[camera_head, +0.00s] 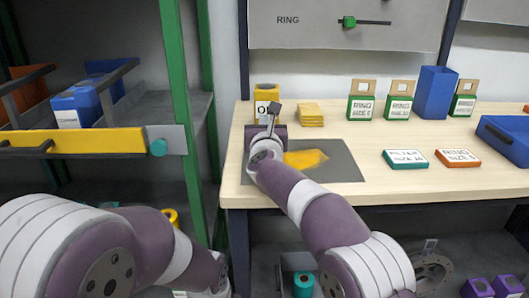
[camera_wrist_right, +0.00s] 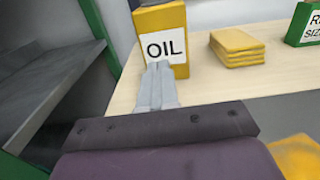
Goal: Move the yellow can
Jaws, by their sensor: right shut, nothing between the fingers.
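The yellow can (camera_head: 267,92) stands upright at the left end of the wooden table, with a white label. In the right wrist view the can (camera_wrist_right: 160,18) shows its label reading OIL. My right gripper (camera_head: 272,112) is in front of the can and hides part of its label and lower front. In the right wrist view the fingers (camera_wrist_right: 159,70) are shut and empty, pointing at the lower part of the can. I cannot tell whether the tips touch it. My left arm shows at the lower left, but its gripper is out of view.
A stack of yellow cloths (camera_head: 311,114) lies right of the can. A grey mat (camera_head: 340,161) with a yellow cloth (camera_head: 305,158) is under my right forearm. Green-based boxes (camera_head: 361,105) and a blue bin (camera_head: 436,92) stand farther right. A green shelf post (camera_head: 178,85) rises left of the table.

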